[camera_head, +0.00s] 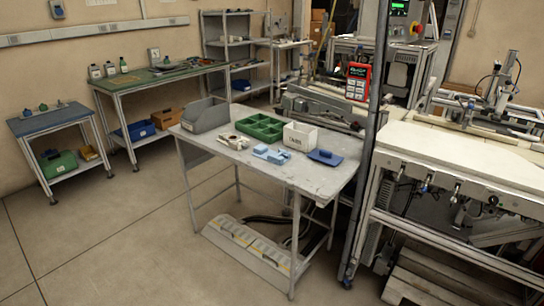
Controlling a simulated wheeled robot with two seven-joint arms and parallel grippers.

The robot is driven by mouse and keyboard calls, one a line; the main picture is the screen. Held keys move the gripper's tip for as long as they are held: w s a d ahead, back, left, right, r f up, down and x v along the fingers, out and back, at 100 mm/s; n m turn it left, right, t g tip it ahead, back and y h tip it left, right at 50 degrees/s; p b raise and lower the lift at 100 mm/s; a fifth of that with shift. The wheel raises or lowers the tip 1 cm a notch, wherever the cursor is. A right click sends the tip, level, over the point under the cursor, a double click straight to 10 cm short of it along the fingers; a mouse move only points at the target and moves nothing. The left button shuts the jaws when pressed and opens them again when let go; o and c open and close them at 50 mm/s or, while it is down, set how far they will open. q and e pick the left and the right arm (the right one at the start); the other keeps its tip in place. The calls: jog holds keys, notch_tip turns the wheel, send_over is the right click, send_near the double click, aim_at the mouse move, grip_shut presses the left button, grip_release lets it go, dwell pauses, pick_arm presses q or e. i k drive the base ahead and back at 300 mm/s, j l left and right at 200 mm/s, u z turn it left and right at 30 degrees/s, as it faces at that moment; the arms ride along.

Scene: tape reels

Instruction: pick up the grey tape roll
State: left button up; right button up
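Neither of my grippers shows in the head view. A grey work table (225,160) stands in the middle of the picture. On its left part lies a small group of pale grey and whitish pieces (233,141), too small to tell whether one of them is the grey tape roll. I cannot make out a clear grey tape roll anywhere else.
The table also holds a grey open bin (204,116), a green divided tray (260,127), a white box (299,136), light blue pieces (271,154) and a dark blue item (325,157). A dark post (371,130) rises at its right. The floor in front is clear.

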aim_at(233, 137)
jog(key=i+j, duration=0.15)
jog(key=i, duration=0.3)
jog(key=i+j+u, duration=0.15)
jog(key=i, duration=0.3)
